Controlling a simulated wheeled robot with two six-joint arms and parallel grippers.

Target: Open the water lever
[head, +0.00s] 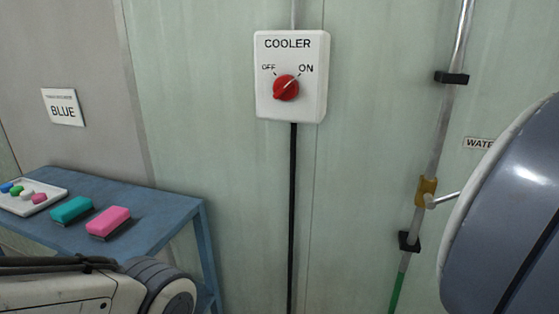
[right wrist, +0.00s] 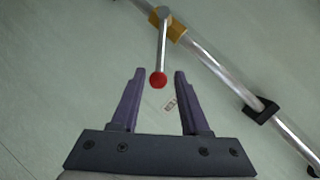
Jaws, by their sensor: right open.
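The water lever is a thin metal rod (right wrist: 163,45) with a red ball end (right wrist: 158,80) on a brass valve body (right wrist: 176,31) in the right wrist view. In the head view the brass valve (head: 427,188) sits on the pipe at the right, with a short part of the lever rod (head: 443,200) showing; its ball end is hidden behind my right arm. My right gripper (right wrist: 159,72) is open, with the red ball between its fingertips, not gripped. My left gripper is out of view; only part of that arm shows at the lower left of the head view.
The metal pipe (head: 436,142) runs down the wall with black clamps (head: 451,78). A COOLER switch box (head: 291,104) hangs mid-wall. A blue table (head: 150,197) at the left holds a teal block (head: 71,210) and pink block (head: 108,222).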

